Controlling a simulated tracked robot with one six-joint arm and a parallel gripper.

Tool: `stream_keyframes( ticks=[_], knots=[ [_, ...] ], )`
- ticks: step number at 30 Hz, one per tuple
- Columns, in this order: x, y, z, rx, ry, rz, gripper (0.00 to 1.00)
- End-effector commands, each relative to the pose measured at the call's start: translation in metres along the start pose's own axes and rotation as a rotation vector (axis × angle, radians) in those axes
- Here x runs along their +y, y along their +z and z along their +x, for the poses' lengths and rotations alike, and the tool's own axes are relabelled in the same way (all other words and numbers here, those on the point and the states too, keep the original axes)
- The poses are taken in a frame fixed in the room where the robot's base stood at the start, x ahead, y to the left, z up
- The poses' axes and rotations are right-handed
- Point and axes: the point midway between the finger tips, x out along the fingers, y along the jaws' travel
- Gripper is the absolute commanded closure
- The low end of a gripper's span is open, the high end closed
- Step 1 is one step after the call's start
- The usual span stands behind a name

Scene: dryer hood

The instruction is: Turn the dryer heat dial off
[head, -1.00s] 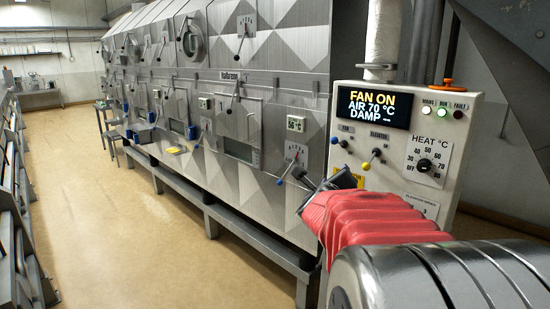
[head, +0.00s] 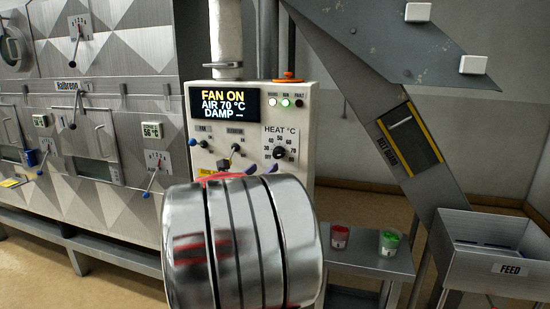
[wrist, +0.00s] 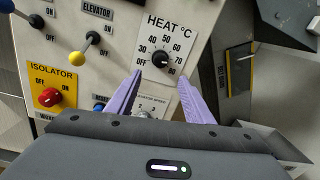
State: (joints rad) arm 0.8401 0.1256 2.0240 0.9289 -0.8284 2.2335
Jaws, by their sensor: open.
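The heat dial (head: 279,152) is a black knob on a white scale plate at the right of the cream control panel (head: 305,128). In the wrist view the dial (wrist: 160,60) lies just beyond and between my fingertips, apparently untouched. My gripper (wrist: 160,76) is open and empty, with one purple finger on each side of the dial in the picture. In the head view my wrist hides most of the gripper and the lower panel. The display (head: 222,103) reads FAN ON, AIR 70 °C, DAMP.
Left of the dial are the yellow-knobbed elevator lever (wrist: 77,57) and the red isolator switch (wrist: 49,97). Red and green pots (head: 389,243) stand on a metal table at right, before the feed hopper (head: 500,268).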

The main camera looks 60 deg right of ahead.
Motion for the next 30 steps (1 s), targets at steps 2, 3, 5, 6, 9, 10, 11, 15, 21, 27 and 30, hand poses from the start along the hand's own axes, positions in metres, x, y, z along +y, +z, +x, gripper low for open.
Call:
stream_keyframes(
  ticks=[2, 3, 5, 6, 9, 10, 11, 15, 21, 27, 30],
  knots=[
    [-0.001, 0.000, 0.009, 0.000, -0.002, 0.000, 0.53],
    [-0.001, 0.000, 0.014, 0.000, -0.002, -0.001, 0.53],
    [-0.001, -0.001, 0.022, 0.000, -0.001, -0.001, 0.53],
    [0.000, 0.000, 0.028, 0.000, -0.001, -0.001, 0.53],
    [-0.001, -0.001, 0.043, 0.000, -0.002, -0.001, 0.53],
    [-0.001, 0.000, 0.047, 0.000, -0.001, -0.001, 0.53],
    [0.000, -0.001, 0.051, 0.001, 0.000, -0.002, 0.53],
    [0.000, 0.000, 0.071, 0.000, 0.000, -0.002, 0.53],
    [0.000, -0.001, 0.099, 0.001, 0.000, -0.001, 0.53],
    [0.001, 0.000, 0.121, -0.001, 0.001, -0.001, 0.53],
    [0.001, 0.000, 0.127, 0.000, 0.002, -0.001, 0.53]
  ],
)
